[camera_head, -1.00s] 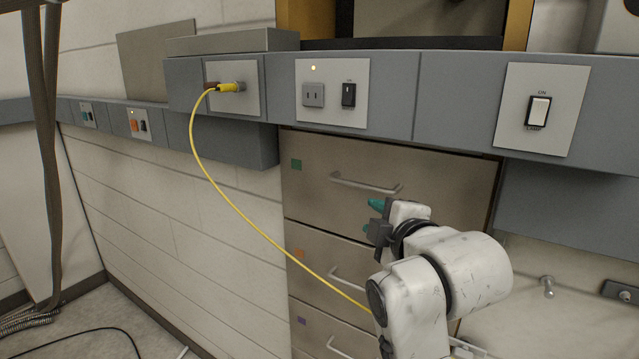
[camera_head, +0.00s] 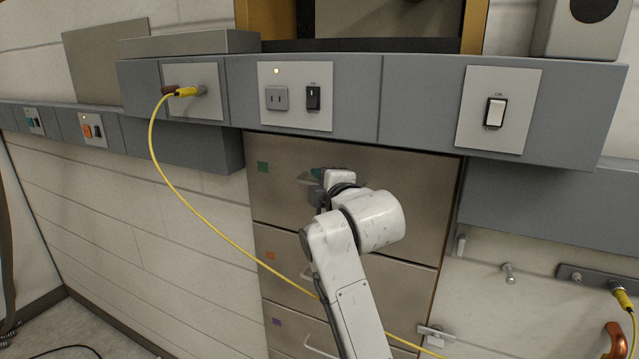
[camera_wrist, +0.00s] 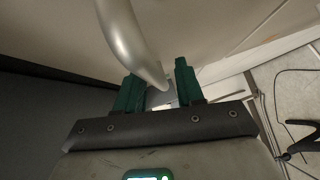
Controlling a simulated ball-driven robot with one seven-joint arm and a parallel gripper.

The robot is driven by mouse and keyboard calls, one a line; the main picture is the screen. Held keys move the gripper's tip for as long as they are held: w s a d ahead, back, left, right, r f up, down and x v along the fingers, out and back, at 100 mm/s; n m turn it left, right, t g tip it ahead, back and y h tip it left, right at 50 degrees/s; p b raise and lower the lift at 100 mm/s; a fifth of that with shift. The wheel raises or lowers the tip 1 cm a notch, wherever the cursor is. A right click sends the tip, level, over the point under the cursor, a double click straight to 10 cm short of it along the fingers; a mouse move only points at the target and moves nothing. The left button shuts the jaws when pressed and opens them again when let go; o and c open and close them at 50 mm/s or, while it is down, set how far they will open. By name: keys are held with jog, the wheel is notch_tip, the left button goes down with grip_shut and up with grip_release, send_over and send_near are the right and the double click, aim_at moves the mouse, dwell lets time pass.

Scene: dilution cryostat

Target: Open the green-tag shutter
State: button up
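The green-tag shutter (camera_head: 285,200) is the top beige front in the head view, with a small green square tag (camera_head: 263,167) at its upper left. It looks closed, flush with the fronts below. My gripper (camera_head: 318,176) is at its bar handle and hides most of it. In the wrist view the grey curved handle (camera_wrist: 128,38) runs down from the top towards the gap between the green fingers of my gripper (camera_wrist: 158,78). The fingers are apart, one on each side of the handle's near end. I cannot tell whether either finger touches it.
Fronts with an orange tag (camera_head: 270,255) and a purple tag (camera_head: 277,322) lie below. A yellow cable (camera_head: 190,208) hangs across the left and passes behind my arm. A grey switch rail (camera_head: 420,105) juts out above the shutter. A valve fitting (camera_head: 509,272) is at the right.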

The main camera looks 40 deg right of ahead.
jog(key=shift+w, duration=0.1)
jog(key=shift+c, duration=0.3)
grip_shut()
